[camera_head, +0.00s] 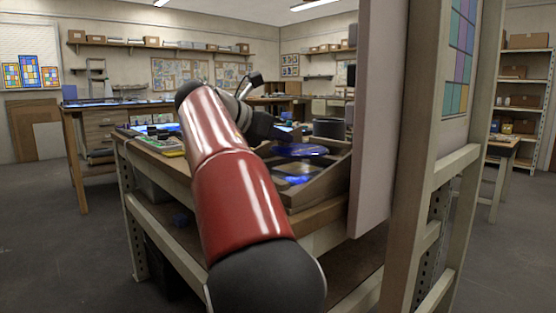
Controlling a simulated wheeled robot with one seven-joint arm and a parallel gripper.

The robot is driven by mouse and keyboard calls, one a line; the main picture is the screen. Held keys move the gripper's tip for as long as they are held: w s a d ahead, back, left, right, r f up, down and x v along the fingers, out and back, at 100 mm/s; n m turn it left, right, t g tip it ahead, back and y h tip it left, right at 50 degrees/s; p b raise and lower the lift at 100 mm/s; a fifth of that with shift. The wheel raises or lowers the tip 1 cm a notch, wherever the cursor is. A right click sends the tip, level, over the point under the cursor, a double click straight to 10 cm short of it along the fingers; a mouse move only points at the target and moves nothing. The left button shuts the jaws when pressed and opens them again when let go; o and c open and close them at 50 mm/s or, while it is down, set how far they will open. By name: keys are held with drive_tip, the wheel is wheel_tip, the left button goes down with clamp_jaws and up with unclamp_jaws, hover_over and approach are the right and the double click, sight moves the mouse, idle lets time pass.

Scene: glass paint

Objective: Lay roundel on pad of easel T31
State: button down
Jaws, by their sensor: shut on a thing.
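My red arm reaches over a workbench (165,163). My gripper (287,135) is at its far end, small and partly hidden behind the arm. It is shut on a blue glass roundel (300,150), which it holds roughly flat above a wooden tray-like stand (325,183) with sloping sides. A blue glow shows inside the stand, below the roundel. I cannot read any T31 mark, and I cannot tell whether this stand is the easel. No pad can be made out clearly. I cannot tell if the roundel touches anything below.
A tall pale panel (378,110) and a wooden post (425,140) stand close on the right and hide the bench's right part. A dark round container (328,128) stands behind the roundel. Small items (160,140) lie at the bench's left. Open floor is at left.

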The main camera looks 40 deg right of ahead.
sight(278, 146)
drive_tip(key=shift+f+b, duration=0.7)
drive_tip(key=shift+f, duration=1.05)
drive_tip(key=shift+f, duration=0.1)
drive_tip(key=c, duration=1.3)
unclamp_jaws()
drive_tip(key=p+v, duration=0.2)
drive_tip(key=v, duration=1)
drive_tip(key=shift+a, duration=0.1)
